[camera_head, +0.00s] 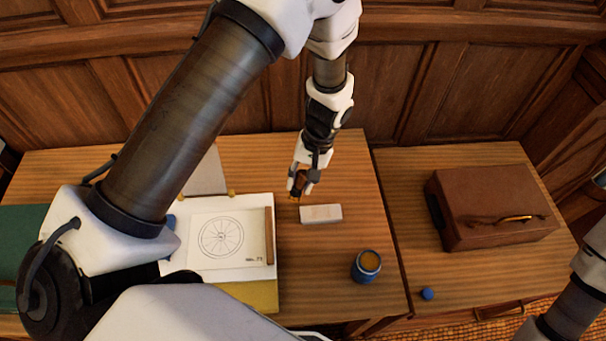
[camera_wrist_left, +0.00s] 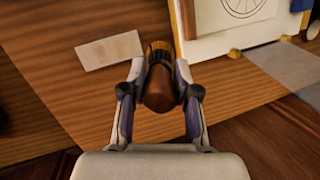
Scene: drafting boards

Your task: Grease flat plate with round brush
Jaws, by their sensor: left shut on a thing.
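My left gripper (camera_head: 303,182) is shut on the round brush (camera_wrist_left: 163,88), which has a dark brown rounded handle and yellowish bristles pointing away from my palm. In the head view the brush (camera_head: 298,184) is partly hidden by the fingers. The flat plate (camera_head: 321,214) is a pale rectangular slab lying on the wooden desk, just in front and to the right of the brush. In the left wrist view the plate (camera_wrist_left: 109,50) lies left of the bristles, apart from them in the picture. My right gripper is out of view.
An open blue jar (camera_head: 367,266) with amber contents stands in front of the plate. A small blue cap (camera_head: 427,294) and a brown case (camera_head: 487,208) are to the right. A drawing board (camera_head: 205,270) with a wheel drawing (camera_head: 222,238) lies left.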

